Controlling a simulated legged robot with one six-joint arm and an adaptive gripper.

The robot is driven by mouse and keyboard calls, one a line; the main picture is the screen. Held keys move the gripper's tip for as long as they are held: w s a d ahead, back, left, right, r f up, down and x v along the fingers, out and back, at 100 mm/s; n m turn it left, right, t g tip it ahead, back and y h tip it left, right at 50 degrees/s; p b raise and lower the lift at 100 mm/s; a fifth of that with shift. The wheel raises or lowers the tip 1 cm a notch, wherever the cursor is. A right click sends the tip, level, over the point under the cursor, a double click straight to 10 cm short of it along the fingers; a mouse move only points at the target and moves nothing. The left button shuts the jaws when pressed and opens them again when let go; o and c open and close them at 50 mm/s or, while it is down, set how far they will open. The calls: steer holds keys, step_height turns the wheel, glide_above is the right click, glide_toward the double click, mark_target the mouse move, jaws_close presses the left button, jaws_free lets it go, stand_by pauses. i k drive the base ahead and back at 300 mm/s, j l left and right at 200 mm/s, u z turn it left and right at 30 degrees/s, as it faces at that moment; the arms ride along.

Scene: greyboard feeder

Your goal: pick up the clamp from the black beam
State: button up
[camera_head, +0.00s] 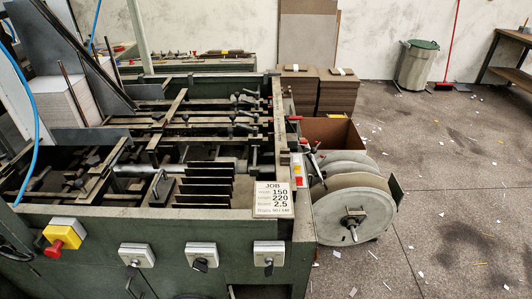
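Several dark clamp-like fittings with small handles (244,112) sit on the dark cross bars at the right of the green machine's open bed. Another dark bracket-like piece (161,187) stands near the middle front of the bed. I cannot tell which of these is the task's clamp. Several dark bars (190,127) span the bed, and I cannot single out the black beam. My gripper is not in view.
The green machine (100,222) fills the left and middle, with a JOB sign (272,199) and a red stop button (57,245) on it. A large reel (353,212) stands at its right. Board stacks (336,92) and a bin (416,65) stand behind. The right floor is mostly open, with scraps.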

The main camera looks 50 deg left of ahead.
mark_target(285, 155)
steer(key=i+u, duration=0.2)
steer(key=u, duration=0.2)
steer(key=i+u, duration=0.2)
steer(key=u, duration=0.2)
steer(key=i+u, duration=0.15)
steer(key=u, duration=0.25)
steer(key=i+l+u, duration=0.15)
steer(key=u, duration=0.25)
steer(key=i+l+u, duration=0.1)
steer(key=u, duration=0.3)
steer(key=i+l+u, duration=0.45)
steer(key=u, duration=0.3)
steer(key=i+l, duration=0.05)
